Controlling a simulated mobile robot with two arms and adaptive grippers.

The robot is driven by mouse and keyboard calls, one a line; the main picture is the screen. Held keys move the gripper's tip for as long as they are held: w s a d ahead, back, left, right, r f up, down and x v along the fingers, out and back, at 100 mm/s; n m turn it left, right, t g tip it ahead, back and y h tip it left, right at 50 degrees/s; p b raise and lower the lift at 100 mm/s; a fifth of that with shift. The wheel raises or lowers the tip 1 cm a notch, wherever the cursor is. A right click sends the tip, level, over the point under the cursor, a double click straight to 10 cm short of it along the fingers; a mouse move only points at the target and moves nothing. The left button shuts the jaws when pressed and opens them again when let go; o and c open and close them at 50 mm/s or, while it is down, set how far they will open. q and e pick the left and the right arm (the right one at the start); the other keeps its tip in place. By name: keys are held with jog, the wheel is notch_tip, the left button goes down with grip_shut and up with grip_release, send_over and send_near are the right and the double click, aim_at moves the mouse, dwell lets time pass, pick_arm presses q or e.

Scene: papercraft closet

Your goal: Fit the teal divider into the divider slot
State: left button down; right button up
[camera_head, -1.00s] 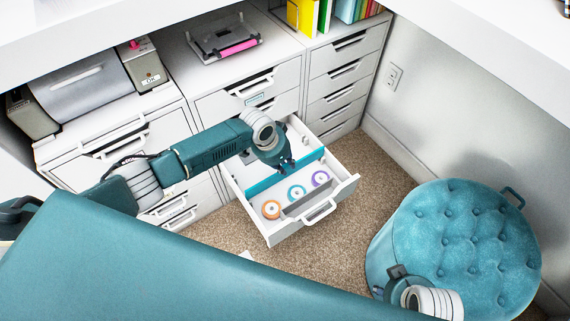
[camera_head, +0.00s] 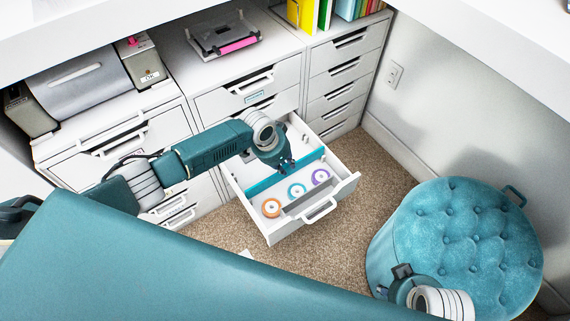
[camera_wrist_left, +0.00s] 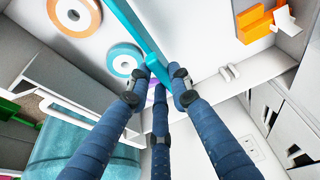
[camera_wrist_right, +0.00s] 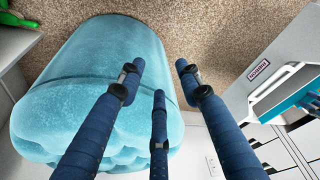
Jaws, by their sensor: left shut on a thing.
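The teal divider (camera_head: 264,184) spans the open white drawer (camera_head: 243,210) from side to side, behind a row of tape rolls. I cannot tell whether it is fully seated in its slot, which I cannot make out. My left gripper (camera_head: 287,164) is over the drawer, shut on the divider near its middle. In the left wrist view the teal divider (camera_wrist_left: 138,36) runs between the fingers of my left gripper (camera_wrist_left: 160,80). My right gripper (camera_head: 392,280) is beside the teal ottoman; in the right wrist view its fingers (camera_wrist_right: 160,75) are apart and empty.
In the drawer's front part lie an orange roll (camera_head: 271,208), a blue roll (camera_head: 297,191) and a purple roll (camera_head: 320,177). The ottoman (camera_head: 465,240) stands at the right. A drawer cabinet (camera_head: 345,75) stands behind. Carpet (camera_head: 375,180) is clear between drawer and ottoman.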

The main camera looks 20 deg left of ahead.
aim_at(287, 170)
pick_arm(q)
jog(key=shift+f, duration=0.4)
pick_arm(e)
jog(key=shift+r, duration=0.8)
pick_arm(q)
jog(key=shift+b, duration=0.3)
pick_arm(e)
jog(key=shift+r, duration=0.1)
pick_arm(q)
jog(key=shift+f, duration=0.45)
pick_arm(e)
jog(key=shift+s+r, duration=0.1)
jog(key=shift+r, duration=0.5)
pick_arm(q)
jog(key=shift+f+b, duration=0.35)
jog(key=shift+b, duration=0.15)
pick_arm(e)
jog(key=shift+s+r, duration=0.45)
jog(key=shift+r, duration=0.05)
